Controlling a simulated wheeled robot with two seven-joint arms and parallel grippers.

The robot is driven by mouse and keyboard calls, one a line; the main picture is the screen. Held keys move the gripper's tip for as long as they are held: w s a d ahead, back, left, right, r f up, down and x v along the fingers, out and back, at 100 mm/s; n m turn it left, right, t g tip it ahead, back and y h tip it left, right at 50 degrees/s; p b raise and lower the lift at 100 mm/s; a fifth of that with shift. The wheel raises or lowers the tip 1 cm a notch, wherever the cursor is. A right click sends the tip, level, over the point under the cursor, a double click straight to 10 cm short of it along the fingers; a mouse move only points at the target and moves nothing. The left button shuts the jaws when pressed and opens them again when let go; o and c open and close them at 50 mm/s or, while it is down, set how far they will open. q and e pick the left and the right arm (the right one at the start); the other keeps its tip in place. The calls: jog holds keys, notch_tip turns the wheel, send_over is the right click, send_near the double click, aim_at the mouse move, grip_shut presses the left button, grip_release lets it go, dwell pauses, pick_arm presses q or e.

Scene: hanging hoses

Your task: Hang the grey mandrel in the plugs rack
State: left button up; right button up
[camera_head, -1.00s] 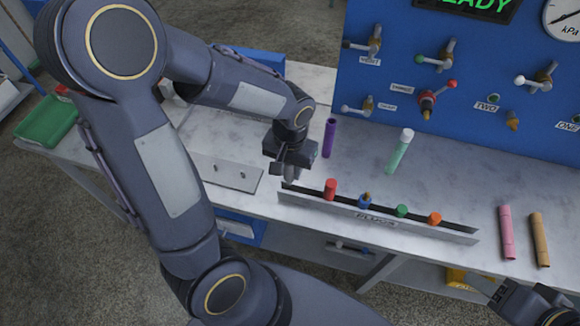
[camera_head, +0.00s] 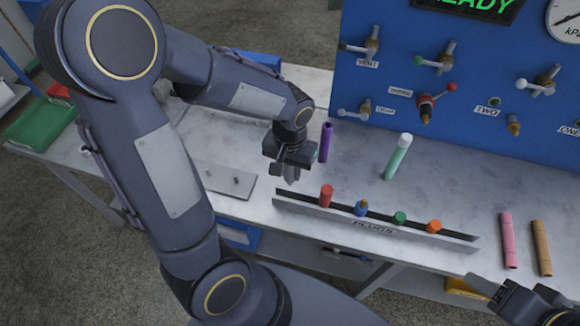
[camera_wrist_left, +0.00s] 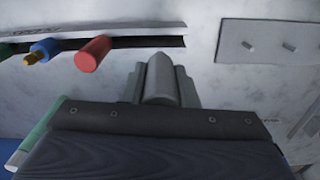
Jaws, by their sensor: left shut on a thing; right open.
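The plugs rack (camera_head: 345,219) is a long metal strip labelled PLUGS on the bench, with red, blue, green and orange plugs in it. Its left end is empty. My left gripper (camera_head: 290,174) is shut on the grey mandrel (camera_wrist_left: 160,80), a rounded grey piece seen between the fingers in the left wrist view. The gripper is at the rack's left end, on the far side of the red plug (camera_head: 326,196). The mandrel's tip appears apart from the rack slot (camera_wrist_left: 150,42); its height is hard to judge. My right gripper (camera_head: 484,288) is open at the lower right, partly out of frame.
Pink (camera_head: 508,240) and tan (camera_head: 541,248) tubes lie at right. A plate with two pegs (camera_head: 222,180) is at left. The blue valve panel (camera_head: 440,60) closes the back.

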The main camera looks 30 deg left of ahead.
aim_at(290, 179)
pick_arm(q)
jog(key=shift+f+b, duration=1.5)
jog(key=shift+f, duration=0.55)
jog(key=shift+f+b, duration=2.15)
jog(key=shift+f, duration=0.05)
jog(key=o, duration=1.1)
jog(key=shift+r, duration=0.1)
jog(key=shift+r, duration=0.1)
notch_tip(290, 179, up, 8)
jog(key=shift+f+p, duration=0.2)
jog(key=shift+p, duration=0.1)
